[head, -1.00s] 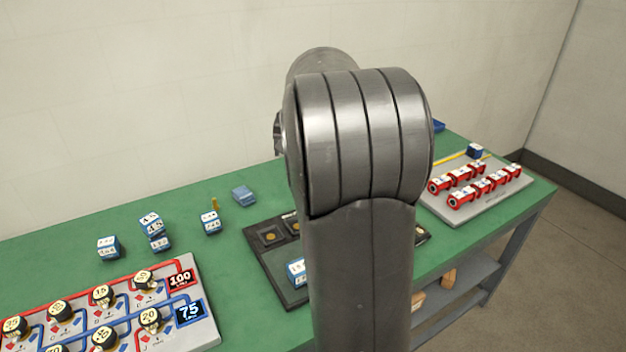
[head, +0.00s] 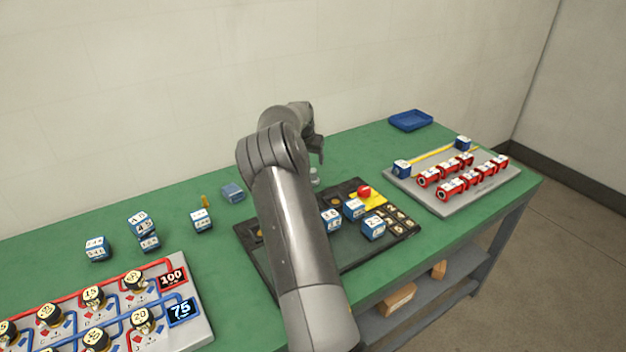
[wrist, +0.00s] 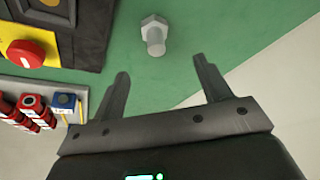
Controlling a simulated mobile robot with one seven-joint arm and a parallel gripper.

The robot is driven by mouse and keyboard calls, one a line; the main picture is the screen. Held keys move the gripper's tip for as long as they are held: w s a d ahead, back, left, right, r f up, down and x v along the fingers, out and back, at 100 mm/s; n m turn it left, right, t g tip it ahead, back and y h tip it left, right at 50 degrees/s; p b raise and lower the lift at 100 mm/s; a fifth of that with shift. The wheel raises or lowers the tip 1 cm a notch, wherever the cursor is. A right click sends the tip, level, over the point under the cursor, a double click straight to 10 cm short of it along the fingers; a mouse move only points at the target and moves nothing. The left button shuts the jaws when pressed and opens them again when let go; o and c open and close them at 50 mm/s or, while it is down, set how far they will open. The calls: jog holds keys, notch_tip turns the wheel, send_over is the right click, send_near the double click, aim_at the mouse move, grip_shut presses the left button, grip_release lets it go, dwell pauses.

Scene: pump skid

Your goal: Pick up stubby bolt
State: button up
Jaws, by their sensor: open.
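The stubby bolt (wrist: 154,34) is a short grey bolt with a hex head. In the wrist view it is on the green bench top, in front of my gripper (wrist: 160,68) and roughly in line with the gap between the fingers. My gripper is open and empty, with both fingers apart from the bolt. In the head view the bolt (head: 315,177) shows small and pale just below my gripper (head: 318,157), behind the black panel. My arm hides part of that panel.
The black panel (head: 352,260) with a red button (head: 364,191) and several blue-white blocks is close to the bolt. A grey board (head: 470,202) with red parts stands at right. A blue tray (head: 410,120) lies at the back. Green bench top beside the bolt is clear.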

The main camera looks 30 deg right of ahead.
jog(key=x, duration=0.4)
jog(key=shift+f, duration=0.35)
jog(key=shift+x, duration=2.7)
jog(key=shift+s+d, duration=0.15)
jog(key=shift+s, duration=0.1)
jog(key=c, duration=1.1)
